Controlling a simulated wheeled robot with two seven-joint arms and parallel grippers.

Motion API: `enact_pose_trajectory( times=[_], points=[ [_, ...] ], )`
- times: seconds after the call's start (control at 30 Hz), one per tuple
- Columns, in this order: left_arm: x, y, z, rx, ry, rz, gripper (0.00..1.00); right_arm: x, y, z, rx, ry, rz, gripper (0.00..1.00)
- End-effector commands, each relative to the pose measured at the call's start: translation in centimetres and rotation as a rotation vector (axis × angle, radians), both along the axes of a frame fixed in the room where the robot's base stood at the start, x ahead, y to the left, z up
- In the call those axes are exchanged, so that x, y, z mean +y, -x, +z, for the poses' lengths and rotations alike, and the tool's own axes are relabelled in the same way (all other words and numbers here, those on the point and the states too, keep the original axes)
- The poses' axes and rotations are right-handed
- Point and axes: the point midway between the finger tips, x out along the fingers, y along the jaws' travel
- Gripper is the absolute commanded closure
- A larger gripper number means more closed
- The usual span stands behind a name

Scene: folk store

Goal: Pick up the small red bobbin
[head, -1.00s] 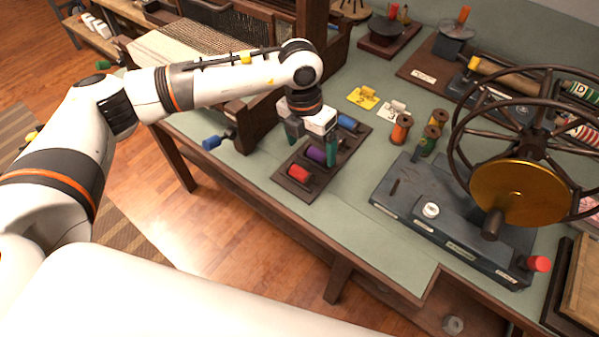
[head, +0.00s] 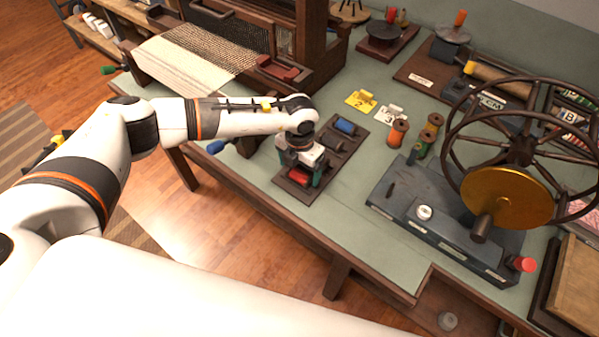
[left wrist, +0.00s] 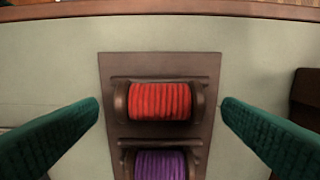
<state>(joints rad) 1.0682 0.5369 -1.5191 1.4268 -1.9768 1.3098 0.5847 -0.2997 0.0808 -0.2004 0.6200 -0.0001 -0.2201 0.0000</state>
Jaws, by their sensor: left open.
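The small red bobbin (head: 298,176) lies in the front cradle of a dark wooden rack (head: 310,193) on the table. In the left wrist view the red bobbin (left wrist: 160,101) sits in its cradle, with a purple bobbin (left wrist: 160,165) in the cradle just below it. My left gripper (head: 298,178) is over the front part of the rack and hides part of it, including the purple bobbin in the head view. Its green fingers (left wrist: 160,108) stand wide apart on either side of the rack, with nothing between them touched. My right gripper is not in view.
Orange and green spools (head: 398,133) stand to the right, beside a grey-based machine with a large wheel (head: 510,195). Yellow and white number cards (head: 361,100) lie behind. A wooden loom (head: 270,50) stands at the back left.

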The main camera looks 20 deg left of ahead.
Motion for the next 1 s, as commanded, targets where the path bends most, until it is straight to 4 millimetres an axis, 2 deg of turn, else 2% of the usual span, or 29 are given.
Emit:
enact_pose_trajectory(
  times=[0.1,0.3,0.37,0.6,0.87,1.0],
  points=[
    [0.0,0.1,-0.8,0.001,0.000,0.000,0.11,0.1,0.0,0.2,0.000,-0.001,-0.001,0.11],
    [0.0,0.0,-0.9,0.000,0.000,0.000,0.11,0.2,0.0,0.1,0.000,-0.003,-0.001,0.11],
    [0.0,0.0,-0.8,0.000,0.001,0.000,0.19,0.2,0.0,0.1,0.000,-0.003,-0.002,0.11],
    [0.0,0.0,-0.8,0.000,0.000,0.000,0.58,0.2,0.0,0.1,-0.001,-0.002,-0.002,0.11],
    [0.0,0.0,-0.6,0.000,0.000,0.000,0.59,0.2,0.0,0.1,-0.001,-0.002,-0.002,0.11],
    [0.0,-0.1,0.9,-0.003,0.002,-0.001,0.59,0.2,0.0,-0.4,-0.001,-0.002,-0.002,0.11]
  ],
)
